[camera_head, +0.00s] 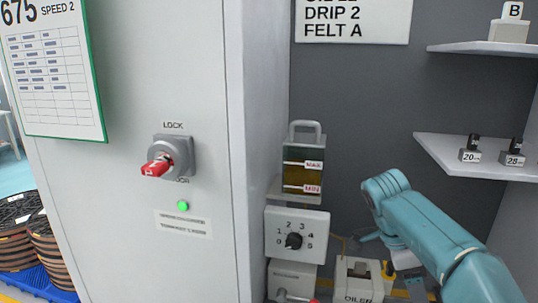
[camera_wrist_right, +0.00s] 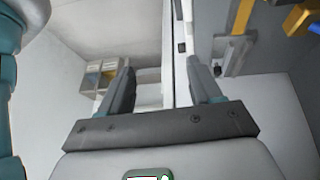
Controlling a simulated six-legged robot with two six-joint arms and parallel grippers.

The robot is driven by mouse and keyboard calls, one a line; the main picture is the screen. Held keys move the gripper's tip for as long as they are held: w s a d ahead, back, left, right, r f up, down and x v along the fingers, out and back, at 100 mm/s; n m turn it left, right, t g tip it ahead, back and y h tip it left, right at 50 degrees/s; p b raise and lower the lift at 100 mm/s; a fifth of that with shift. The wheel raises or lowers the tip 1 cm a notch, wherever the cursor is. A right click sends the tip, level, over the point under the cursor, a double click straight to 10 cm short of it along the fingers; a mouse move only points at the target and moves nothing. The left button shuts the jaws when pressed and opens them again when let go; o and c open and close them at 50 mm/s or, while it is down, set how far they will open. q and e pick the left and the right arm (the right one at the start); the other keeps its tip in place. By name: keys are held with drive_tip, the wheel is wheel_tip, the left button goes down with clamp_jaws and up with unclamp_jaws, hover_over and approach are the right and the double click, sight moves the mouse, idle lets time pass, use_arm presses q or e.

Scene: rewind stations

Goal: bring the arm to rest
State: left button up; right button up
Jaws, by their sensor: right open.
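My right arm (camera_head: 435,232) comes in from the lower right in the head view, a teal arm in front of the dark back panel. Its jaws are hidden behind the arm there. In the right wrist view my right gripper (camera_wrist_right: 162,75) shows two dark fingers apart with nothing between them. It does not appear to touch anything. My left gripper is in neither view.
A grey cabinet with a red lock handle (camera_head: 157,166) and a green lamp (camera_head: 182,206) stands left. An oil reservoir (camera_head: 304,170) and dial box (camera_head: 296,236) stand beside the arm. Shelves (camera_head: 480,168) are at right; cable reels (camera_head: 40,240) are at lower left.

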drive_tip(key=s+a+f+n+g+y, duration=0.25)
drive_tip(key=s+f, duration=0.25)
drive_tip(key=f, duration=0.9)
drive_tip(key=s+a+f+n+g+y, duration=0.15)
drive_tip(key=s+f+n, duration=0.3)
drive_tip(key=f, duration=0.95)
drive_tip(key=s+a+f+n+t+y, duration=0.2)
drive_tip(key=s+a+f+n+y, duration=0.1)
drive_tip(key=s+a+f+n, duration=0.35)
drive_tip(key=s+a+f+n+t+y, duration=0.25)
drive_tip(key=s+a+f, duration=0.35)
drive_tip(key=s, duration=0.4)
drive_tip(key=w+n+t, duration=0.1)
drive_tip(key=w, duration=0.1)
drive_tip(key=w+n+t+h, duration=0.1)
drive_tip(key=n, duration=0.1)
drive_tip(key=shift+w+r+t+p, duration=0.2)
drive_tip(key=shift+w+t+p, duration=0.05)
drive_tip(key=shift+w+p, duration=0.1)
